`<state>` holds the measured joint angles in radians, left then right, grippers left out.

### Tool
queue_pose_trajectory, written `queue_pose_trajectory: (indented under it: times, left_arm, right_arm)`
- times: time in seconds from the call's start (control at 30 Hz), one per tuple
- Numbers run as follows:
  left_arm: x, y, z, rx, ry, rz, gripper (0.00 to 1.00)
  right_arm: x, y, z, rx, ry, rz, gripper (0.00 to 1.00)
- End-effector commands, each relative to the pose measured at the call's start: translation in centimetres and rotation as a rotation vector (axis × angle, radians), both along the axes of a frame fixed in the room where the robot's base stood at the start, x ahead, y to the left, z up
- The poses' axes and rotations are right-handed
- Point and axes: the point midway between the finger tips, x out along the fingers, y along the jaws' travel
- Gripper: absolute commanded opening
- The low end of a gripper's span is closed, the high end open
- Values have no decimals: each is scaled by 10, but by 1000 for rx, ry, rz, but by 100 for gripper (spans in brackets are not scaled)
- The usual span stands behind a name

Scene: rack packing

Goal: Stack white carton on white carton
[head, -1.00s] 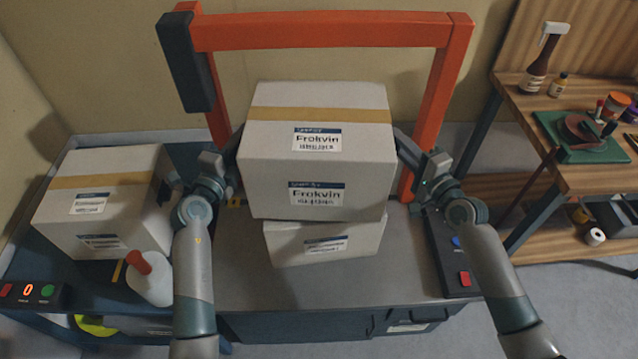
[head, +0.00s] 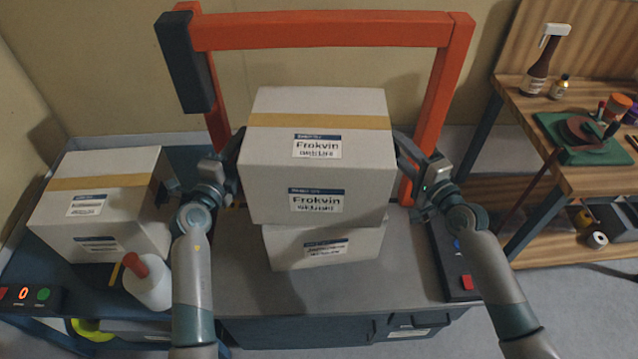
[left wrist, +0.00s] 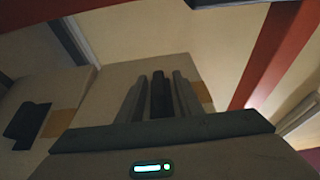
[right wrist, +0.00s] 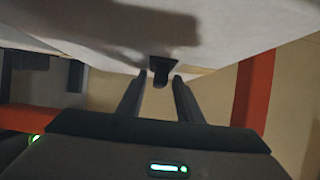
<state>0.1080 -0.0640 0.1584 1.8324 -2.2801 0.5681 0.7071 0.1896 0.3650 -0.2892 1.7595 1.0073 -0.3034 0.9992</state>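A large white carton (head: 315,150) with tan tape and "Frokvin" labels is between my two grippers, above a second white carton (head: 320,255) on the grey bench. It covers the lower carton's top; whether they touch is hidden. My left gripper (head: 225,170) is at its left side, and the fingers (left wrist: 158,95) close around a dark bar in the left wrist view. My right gripper (head: 405,155) is at its right side; its fingers (right wrist: 158,82) flank a dark handle (right wrist: 172,66) under the pale carton face. Both look shut on the handles.
Another white carton (head: 100,205) stands on the left bench behind a white bottle with a red cap (head: 147,282). An orange frame (head: 320,30) rises behind the stack. A wooden shelf (head: 560,110) with bottles and tools stands right. A button box (head: 455,260) sits at the bench's right.

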Motion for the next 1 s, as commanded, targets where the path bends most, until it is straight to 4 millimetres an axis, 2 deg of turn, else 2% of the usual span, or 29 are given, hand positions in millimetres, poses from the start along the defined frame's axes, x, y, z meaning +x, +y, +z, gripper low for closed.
queue_pose_trajectory:
  times: [0.27,0.7,1.0]
  left_arm:
    - [-29,8,-1,0,1,2,33]
    - [-99,27,0,1,0,2,33]
    - [-114,32,1,0,-1,1,33]
  right_arm:
    - [0,0,0,0,0,0,33]
    - [0,0,0,0,0,0,33]
    - [0,0,0,0,0,0,33]
